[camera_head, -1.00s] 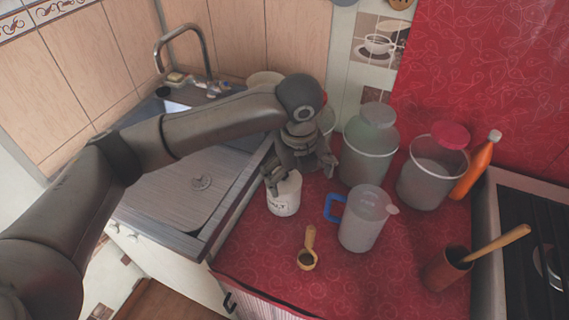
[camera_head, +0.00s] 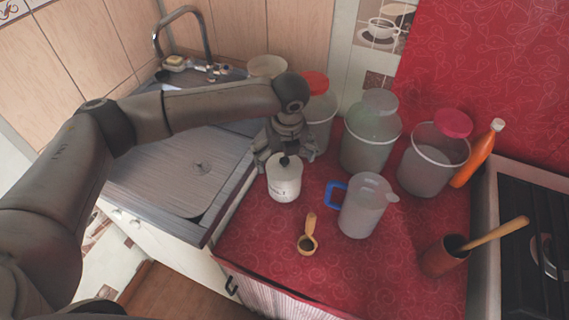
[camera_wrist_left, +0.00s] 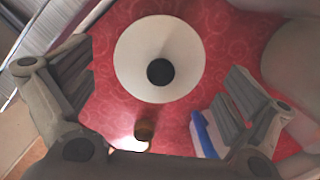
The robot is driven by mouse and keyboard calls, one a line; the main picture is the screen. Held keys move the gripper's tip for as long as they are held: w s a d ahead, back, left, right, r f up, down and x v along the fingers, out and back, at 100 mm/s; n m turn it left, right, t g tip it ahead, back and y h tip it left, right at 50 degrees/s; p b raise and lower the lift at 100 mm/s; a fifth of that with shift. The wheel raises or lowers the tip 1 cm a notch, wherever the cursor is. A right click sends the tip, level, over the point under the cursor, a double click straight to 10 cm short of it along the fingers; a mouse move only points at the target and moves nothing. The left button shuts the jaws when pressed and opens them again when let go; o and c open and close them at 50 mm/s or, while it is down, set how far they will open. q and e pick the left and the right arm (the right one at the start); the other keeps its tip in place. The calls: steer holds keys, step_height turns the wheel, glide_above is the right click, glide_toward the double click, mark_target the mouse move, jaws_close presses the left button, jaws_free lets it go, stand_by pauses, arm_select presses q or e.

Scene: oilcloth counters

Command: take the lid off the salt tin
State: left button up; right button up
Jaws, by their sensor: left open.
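The white salt tin (camera_head: 284,187) stands upright on the red oilcloth near the sink. My right gripper is not in view.
Large jars, including a glass one (camera_head: 368,145), stand behind. The sink drainer (camera_head: 170,165) is on the left, a stove (camera_head: 535,230) on the right.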

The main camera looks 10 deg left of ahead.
arm_select(q)
steer(key=shift+w+f, duration=0.1)
steer(key=shift+f, duration=0.75)
steer(key=shift+c, duration=0.4)
steer(key=c, duration=0.9)
steer(key=shift+s, duration=0.2)
steer(key=shift+c, duration=1)
